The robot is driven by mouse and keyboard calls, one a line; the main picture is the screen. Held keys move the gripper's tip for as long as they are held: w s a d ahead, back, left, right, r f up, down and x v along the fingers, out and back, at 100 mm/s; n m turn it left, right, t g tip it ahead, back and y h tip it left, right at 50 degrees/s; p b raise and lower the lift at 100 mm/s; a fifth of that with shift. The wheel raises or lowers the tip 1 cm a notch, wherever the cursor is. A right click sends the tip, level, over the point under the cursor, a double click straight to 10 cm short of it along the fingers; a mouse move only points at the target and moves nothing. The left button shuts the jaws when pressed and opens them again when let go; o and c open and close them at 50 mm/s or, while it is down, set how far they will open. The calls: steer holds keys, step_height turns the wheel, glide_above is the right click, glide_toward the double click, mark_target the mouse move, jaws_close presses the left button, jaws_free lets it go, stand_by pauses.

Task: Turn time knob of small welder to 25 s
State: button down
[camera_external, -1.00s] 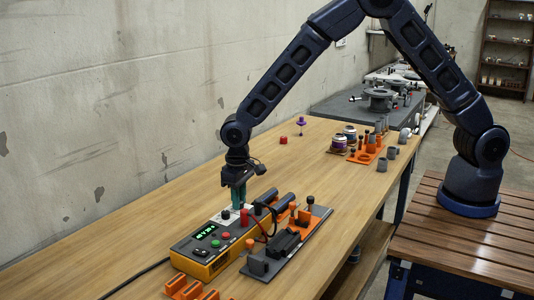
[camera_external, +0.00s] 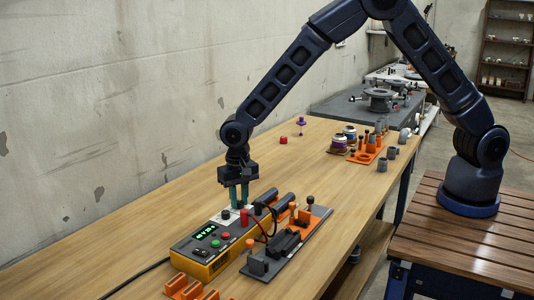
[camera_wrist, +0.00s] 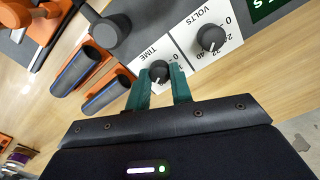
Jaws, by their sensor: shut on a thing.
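The small welder (camera_external: 222,263) is an orange-yellow and grey box near the table's front, with a green-lit display (camera_external: 205,233) whose digits are too small to read surely. In the wrist view its dark TIME knob (camera_wrist: 159,70) sits on a white panel beside the larger VOLTS knob (camera_wrist: 211,38). My gripper (camera_wrist: 160,82) has its green fingers on both sides of the TIME knob, shut on it. The knob's pointer and exact setting cannot be made out. In the outside view my gripper (camera_external: 239,205) points straight down at the welder's far end, hiding the knob.
Orange blocks (camera_external: 188,290) sit in front.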

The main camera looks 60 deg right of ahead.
mark_target(239, 201)
stand_by(0.3)
steer(key=c, duration=1.2)
jaws_free()
steer(key=shift+c, duration=0.2)
step_height(239, 201, up, 11)
